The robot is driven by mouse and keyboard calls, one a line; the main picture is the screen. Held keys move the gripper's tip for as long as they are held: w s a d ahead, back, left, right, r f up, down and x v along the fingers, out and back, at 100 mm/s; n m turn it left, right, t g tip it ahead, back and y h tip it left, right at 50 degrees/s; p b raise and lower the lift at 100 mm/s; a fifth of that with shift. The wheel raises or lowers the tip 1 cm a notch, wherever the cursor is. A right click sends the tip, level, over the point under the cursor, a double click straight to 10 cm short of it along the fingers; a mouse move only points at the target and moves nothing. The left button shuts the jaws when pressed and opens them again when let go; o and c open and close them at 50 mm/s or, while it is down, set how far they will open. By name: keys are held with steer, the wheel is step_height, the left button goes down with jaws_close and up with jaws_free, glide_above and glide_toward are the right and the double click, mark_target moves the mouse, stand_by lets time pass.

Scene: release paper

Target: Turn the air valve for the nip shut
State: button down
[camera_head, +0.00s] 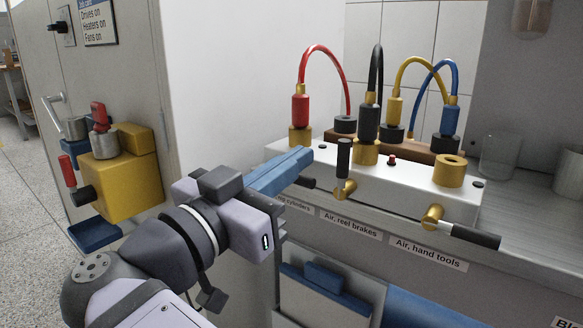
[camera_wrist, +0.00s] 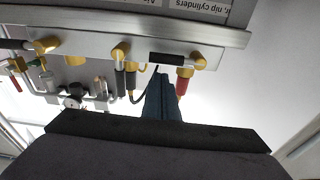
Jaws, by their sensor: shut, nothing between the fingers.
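The air valve for the nip is at the left end of the pale manifold block. In the wrist view its brass body (camera_wrist: 187,71) sits by the "nip cylinders" label (camera_wrist: 205,5), and its black handle (camera_wrist: 168,58) lies along the block, pointing toward the middle valve. In the head view only the handle's black end (camera_head: 306,182) shows; my gripper hides the valve body. My gripper (camera_head: 303,157) is shut and empty, its blue fingers above the block's left end. In the wrist view the fingertips (camera_wrist: 162,77) are close to the handle; I cannot tell whether they touch it.
The reel brakes valve (camera_head: 345,190) has its handle upright; the hand tools valve (camera_head: 433,216) has its handle along the block. A red hose (camera_head: 320,50) and a black hose (camera_head: 377,70) rise from the block. A yellow valve box (camera_head: 122,185) stands left.

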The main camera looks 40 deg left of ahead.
steer(key=s+p, duration=0.3)
steer(key=s, duration=0.6)
steer(key=shift+s+r, duration=0.25)
steer(key=shift+r, duration=0.15)
